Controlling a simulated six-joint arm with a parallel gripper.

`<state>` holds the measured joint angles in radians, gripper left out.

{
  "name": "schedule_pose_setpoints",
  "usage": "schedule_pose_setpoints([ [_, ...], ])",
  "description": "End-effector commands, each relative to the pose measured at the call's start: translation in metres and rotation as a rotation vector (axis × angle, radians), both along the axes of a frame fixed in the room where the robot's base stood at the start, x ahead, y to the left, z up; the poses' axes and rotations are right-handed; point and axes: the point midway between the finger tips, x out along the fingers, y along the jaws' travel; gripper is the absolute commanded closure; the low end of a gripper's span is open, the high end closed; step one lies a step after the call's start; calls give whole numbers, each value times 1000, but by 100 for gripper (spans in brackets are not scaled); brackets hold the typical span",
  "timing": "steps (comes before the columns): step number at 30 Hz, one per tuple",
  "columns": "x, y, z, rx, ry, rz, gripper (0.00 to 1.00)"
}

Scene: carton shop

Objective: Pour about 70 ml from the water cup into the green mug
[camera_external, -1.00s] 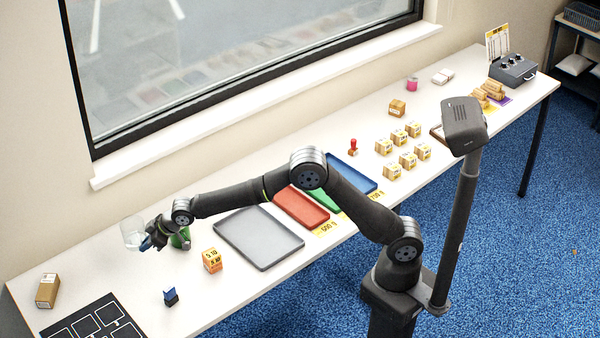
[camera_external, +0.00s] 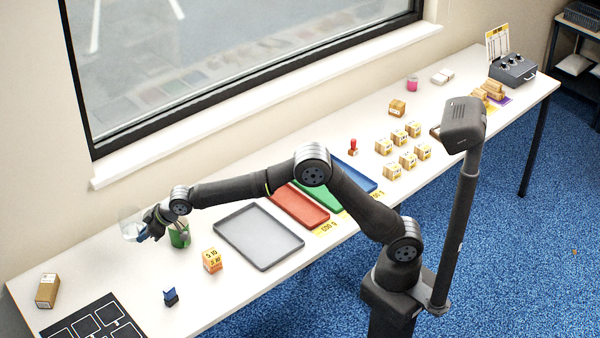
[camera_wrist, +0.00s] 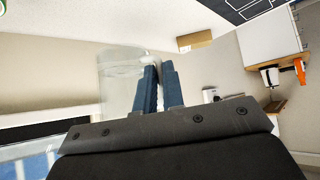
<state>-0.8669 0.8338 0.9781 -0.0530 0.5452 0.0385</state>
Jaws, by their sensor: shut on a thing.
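The clear water cup (camera_external: 128,226) is held at the far left of my arm in the external view. Its lean is hard to judge there. Some water shows in the cup. The green mug (camera_external: 180,236) stands on the table just right of my gripper, partly hidden by my wrist. A small green-edged bit, likely the mug, shows at the wrist view's top left corner.
A grey tray (camera_external: 259,262) lies right of the mug, with red (camera_external: 299,207) and green trays beyond.

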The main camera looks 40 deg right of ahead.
Motion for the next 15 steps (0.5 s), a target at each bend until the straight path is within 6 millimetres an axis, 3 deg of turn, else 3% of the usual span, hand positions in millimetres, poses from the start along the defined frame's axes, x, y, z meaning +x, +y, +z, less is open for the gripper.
schedule_pose_setpoints([
  [2, 1, -1, 10, 2, -2, 0, 100],
  [15, 31, -47, -4, 0, -1, 43, 100],
])
